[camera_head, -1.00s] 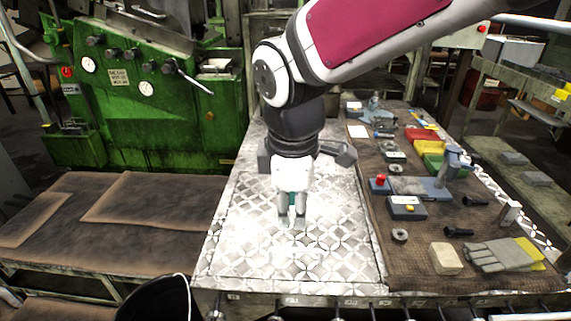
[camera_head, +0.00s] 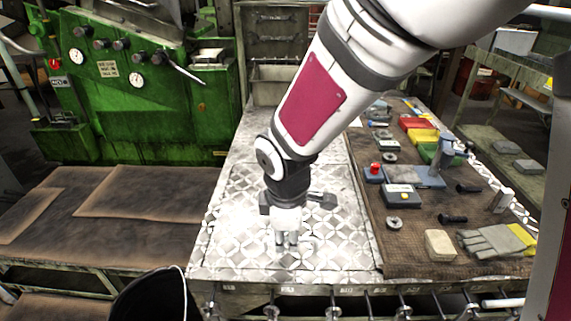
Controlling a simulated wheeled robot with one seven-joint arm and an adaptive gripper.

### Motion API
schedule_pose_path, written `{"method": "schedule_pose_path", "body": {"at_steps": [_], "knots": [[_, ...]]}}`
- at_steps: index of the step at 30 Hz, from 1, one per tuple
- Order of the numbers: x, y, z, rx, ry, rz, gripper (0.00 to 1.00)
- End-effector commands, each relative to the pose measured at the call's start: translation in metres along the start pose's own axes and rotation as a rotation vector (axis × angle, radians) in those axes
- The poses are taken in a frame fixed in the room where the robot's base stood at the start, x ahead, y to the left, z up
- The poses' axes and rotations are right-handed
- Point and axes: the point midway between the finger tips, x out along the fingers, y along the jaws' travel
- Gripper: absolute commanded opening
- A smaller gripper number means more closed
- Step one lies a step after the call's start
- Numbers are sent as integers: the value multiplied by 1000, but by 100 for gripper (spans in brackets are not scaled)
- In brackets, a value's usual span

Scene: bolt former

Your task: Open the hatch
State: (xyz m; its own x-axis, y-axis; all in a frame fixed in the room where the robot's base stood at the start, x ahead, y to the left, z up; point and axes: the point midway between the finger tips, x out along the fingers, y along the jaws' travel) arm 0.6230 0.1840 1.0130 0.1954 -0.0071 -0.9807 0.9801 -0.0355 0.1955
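No part in the camera_head view is clearly a hatch. The green machine (camera_head: 150,110) stands at the upper left, with knobs, two dials and a lever (camera_head: 187,72) on its front. My gripper (camera_head: 286,242) points down over the bare metal table top (camera_head: 240,255), well to the right of and apart from the machine. Its two fingers look close together and nothing shows between them. They are too small to tell whether they are open or shut.
A brown mat (camera_head: 415,265) on the table's right holds tools, trays, gloves (camera_head: 495,241) and a pale block (camera_head: 440,244). A black bucket (camera_head: 150,300) stands at the front left. A low brown-topped bench (camera_head: 130,205) lies left of the table.

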Motion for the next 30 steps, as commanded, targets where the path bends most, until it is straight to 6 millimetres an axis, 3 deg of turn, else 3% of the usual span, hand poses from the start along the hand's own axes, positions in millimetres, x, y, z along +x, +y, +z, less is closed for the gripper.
{"method": "schedule_pose_path", "body": {"at_steps": [6, 10, 22, 30], "knots": [[0, 0, 0, 0, 0, 0, 30], [0, 0, 0, 0, 0, 0, 0], [-5, 2, 0, 4, 0, -11, 0], [-34, 15, 1, 7, 2, -96, 0]]}}
